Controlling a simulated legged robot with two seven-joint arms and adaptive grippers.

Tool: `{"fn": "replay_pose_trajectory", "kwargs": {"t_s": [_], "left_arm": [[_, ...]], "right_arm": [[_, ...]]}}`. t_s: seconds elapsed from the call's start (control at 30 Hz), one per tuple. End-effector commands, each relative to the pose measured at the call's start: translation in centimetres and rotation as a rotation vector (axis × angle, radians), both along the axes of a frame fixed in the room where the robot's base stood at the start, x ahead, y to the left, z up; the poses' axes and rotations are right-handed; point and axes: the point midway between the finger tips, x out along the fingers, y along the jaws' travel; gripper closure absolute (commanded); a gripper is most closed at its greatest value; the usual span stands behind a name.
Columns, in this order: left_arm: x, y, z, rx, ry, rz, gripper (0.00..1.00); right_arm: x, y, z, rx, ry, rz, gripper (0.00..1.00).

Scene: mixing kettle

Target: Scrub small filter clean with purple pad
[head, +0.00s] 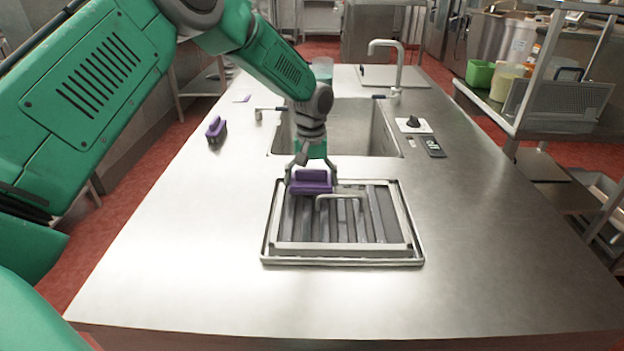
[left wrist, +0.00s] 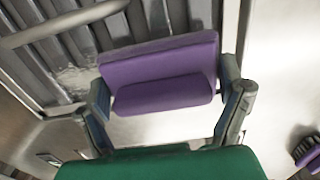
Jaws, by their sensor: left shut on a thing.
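The small filter (head: 340,247) is a metal baffle panel with slats and a bar handle. It lies flat in a shallow tray (head: 345,261) on the steel counter. My left gripper (head: 312,180) is shut on the purple pad (head: 311,187) and holds it at the far left part of the filter. In the left wrist view the pad (left wrist: 160,70) sits between both fingers, over the slats (left wrist: 75,60) and the frame edge. A pale smudge shows on the slats beside the pad. I cannot tell whether the pad touches the filter. My right gripper is not in view.
A purple brush (head: 216,130) lies on the counter at the left. A sink (head: 350,128) with a faucet (head: 388,62) lies beyond the filter. A black-knobbed white item (head: 413,125) and a dark device (head: 434,147) are right of the sink. The counter's front and right are clear.

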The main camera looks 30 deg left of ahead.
Motion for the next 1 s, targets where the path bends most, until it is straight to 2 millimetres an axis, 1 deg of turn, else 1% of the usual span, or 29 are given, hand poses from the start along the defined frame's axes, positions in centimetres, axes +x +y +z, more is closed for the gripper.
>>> {"fn": "replay_pose_trajectory", "kwargs": {"t_s": [0.57, 0.67, 0.77, 1.0], "left_arm": [[0.0, -0.1, -1.2, 0.002, 0.001, 0.0, 0.35], [0.1, -0.2, -1.1, 0.002, 0.001, -0.001, 0.35], [0.6, -1.0, -1.1, 0.001, 0.0, -0.002, 0.35], [2.3, -3.7, -1.1, 0.002, 0.0, -0.003, 0.35]], "right_arm": [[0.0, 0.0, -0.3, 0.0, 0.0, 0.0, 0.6], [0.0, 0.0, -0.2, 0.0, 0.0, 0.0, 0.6], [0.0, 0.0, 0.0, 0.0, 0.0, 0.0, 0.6], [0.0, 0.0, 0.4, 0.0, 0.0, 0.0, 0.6]]}}
